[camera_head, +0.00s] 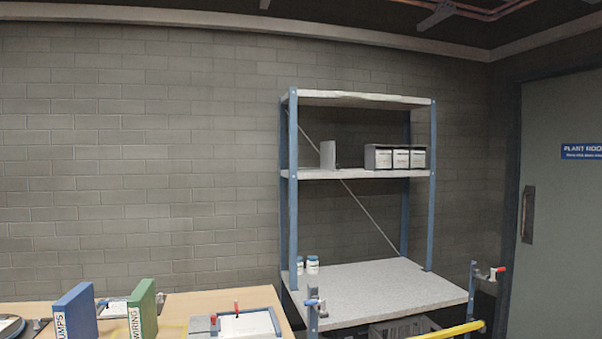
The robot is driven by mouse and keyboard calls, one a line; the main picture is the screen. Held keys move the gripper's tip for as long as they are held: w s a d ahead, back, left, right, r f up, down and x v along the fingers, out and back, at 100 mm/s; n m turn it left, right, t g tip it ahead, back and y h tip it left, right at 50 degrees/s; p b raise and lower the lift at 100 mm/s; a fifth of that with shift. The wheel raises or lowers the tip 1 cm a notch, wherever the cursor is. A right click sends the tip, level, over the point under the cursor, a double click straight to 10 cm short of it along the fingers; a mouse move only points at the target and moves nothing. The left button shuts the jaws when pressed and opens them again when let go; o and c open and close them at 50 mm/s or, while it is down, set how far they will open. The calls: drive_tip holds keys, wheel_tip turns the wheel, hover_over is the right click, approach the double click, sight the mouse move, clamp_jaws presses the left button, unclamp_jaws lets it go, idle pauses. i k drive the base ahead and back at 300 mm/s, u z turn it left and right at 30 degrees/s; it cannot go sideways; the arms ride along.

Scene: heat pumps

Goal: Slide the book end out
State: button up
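A grey upright plate (328,154), which looks like the book end, stands on the middle shelf (350,174) of a blue-posted rack, left of centre. My gripper is not in view.
A rack top board (355,98) lies above and a speckled lower shelf (385,287) below, with small jars (312,265). Blue (75,315) and green (142,312) binders stand on the wooden table (190,302). A yellow bar (455,330) and blue posts stand in front.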

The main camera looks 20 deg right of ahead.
sight(327, 148)
drive_tip(key=z, duration=1.4)
drive_tip(key=i, duration=1.65)
drive_tip(key=u, duration=0.9)
drive_tip(key=i, duration=0.6)
drive_tip(key=u, duration=0.5)
